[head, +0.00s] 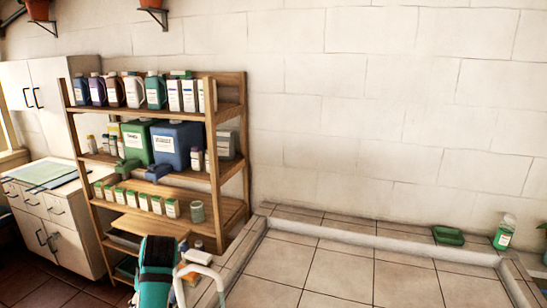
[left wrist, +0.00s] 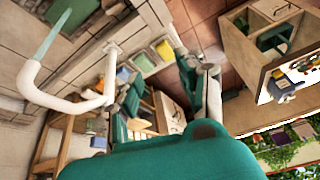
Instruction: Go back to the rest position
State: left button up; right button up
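A teal and black part of my left arm or gripper (head: 155,268) shows at the bottom edge of the head view, in front of the wooden shelf. Its fingertips cannot be made out there. In the left wrist view a large teal body of mine fills the bottom middle, with narrow dark and light parts above it. My right gripper is in neither view.
A white curved tap (head: 205,272) stands just right of my left arm; a white curved pipe (left wrist: 60,98) shows in the left wrist view. A wooden shelf (head: 228,150) holds several bottles. A green dish (head: 448,236) and bottle (head: 504,233) stand on the tiled ledge. The tiled floor (head: 345,270) is clear.

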pick_arm(q)
jog(key=s+d+f+m+t, duration=0.1)
jog(key=s+f+m, duration=0.5)
jog(key=s+f, duration=0.65)
jog(key=s+d+r+m+h, duration=0.15)
jog(key=s+d+m, duration=0.25)
jog(key=s, duration=0.6)
jog(key=s+d+m+h, duration=0.3)
jog(key=s+d, duration=0.1)
jog(key=s, duration=0.6)
notch_tip(320, 180, down, 36)
jog(key=s+b, duration=0.2)
jog(key=b, duration=0.6)
jog(key=s+a+f+g+b, duration=0.1)
jog(key=s+f+b, duration=0.2)
jog(key=s+f, duration=0.5)
jog(key=s+a+f+g+b, duration=0.1)
jog(key=s+a+f+b, duration=0.1)
jog(key=s+f, duration=0.5)
notch_tip(320, 180, down, 6)
jog(key=shift+s+f+b, duration=0.1)
jog(key=shift+s+b, duration=0.25)
jog(key=shift+b, duration=0.4)
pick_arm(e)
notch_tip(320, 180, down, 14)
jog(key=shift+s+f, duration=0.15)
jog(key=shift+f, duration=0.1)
